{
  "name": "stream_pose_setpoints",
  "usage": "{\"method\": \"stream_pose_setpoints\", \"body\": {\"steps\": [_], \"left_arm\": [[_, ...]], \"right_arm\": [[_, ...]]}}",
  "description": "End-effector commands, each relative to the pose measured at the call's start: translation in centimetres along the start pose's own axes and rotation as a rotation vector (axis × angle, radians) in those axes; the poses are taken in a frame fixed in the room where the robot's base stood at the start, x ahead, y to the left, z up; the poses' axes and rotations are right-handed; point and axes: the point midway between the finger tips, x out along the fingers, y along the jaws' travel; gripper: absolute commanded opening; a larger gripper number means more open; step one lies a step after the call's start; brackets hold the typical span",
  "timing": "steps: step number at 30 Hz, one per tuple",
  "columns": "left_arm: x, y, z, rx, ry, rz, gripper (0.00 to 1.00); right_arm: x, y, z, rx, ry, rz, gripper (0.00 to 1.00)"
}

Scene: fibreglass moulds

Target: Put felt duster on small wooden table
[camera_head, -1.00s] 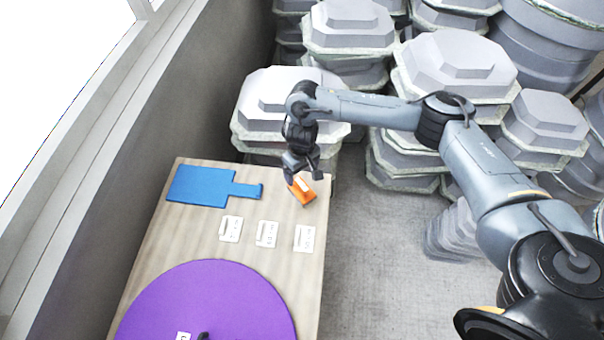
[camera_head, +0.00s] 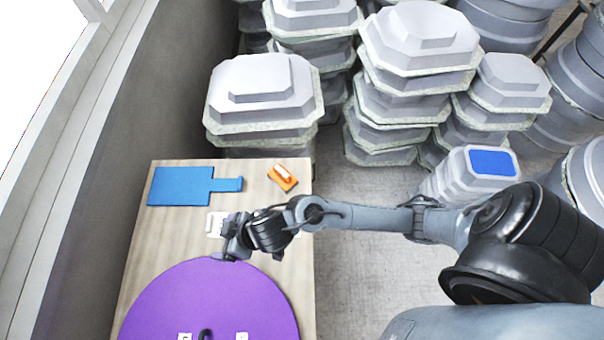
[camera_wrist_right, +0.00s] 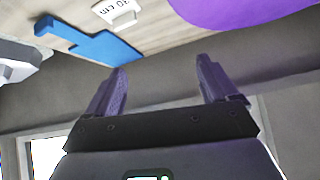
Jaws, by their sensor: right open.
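The felt duster (camera_head: 283,178), an orange block with a lighter handle on top, lies on the small wooden table (camera_head: 200,172) near its far right corner. No gripper touches it. My right gripper (camera_head: 229,247) is over the table, in front of the duster and to its left, near the edge of the purple disc. In the right wrist view my right gripper (camera_wrist_right: 160,68) has its two fingers spread with nothing between them. The duster is not seen in that view. My left gripper is not in view.
A blue board with a handle (camera_head: 182,187) lies at the table's far left. A purple disc (camera_head: 205,300) covers the near part. Stacked grey moulds (camera_head: 265,95) stand behind and to the right; a wall runs along the left.

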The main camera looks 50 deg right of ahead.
Motion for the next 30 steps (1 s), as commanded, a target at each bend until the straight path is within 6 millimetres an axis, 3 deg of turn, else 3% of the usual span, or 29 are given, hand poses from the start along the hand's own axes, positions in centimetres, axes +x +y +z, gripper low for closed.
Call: {"method": "stream_pose_setpoints", "body": {"steps": [5, 9, 15, 21, 30], "left_arm": [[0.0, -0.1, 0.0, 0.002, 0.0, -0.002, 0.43], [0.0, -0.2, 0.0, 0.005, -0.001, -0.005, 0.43], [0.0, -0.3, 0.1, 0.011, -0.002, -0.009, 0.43], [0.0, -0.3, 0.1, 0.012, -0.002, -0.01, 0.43], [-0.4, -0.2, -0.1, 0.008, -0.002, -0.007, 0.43]], "right_arm": [[-4.8, 3.8, 4.8, 0.108, -0.107, 0.145, 0.87], [-8.7, 6.6, 9.9, 0.172, -0.246, 0.218, 0.87], [-12.7, 8.3, 15.1, 0.225, -0.392, 0.251, 0.87], [-14.0, 8.6, 16.6, 0.235, -0.436, 0.255, 0.87], [-14.2, 8.6, 16.2, 0.233, -0.435, 0.255, 0.87]]}}
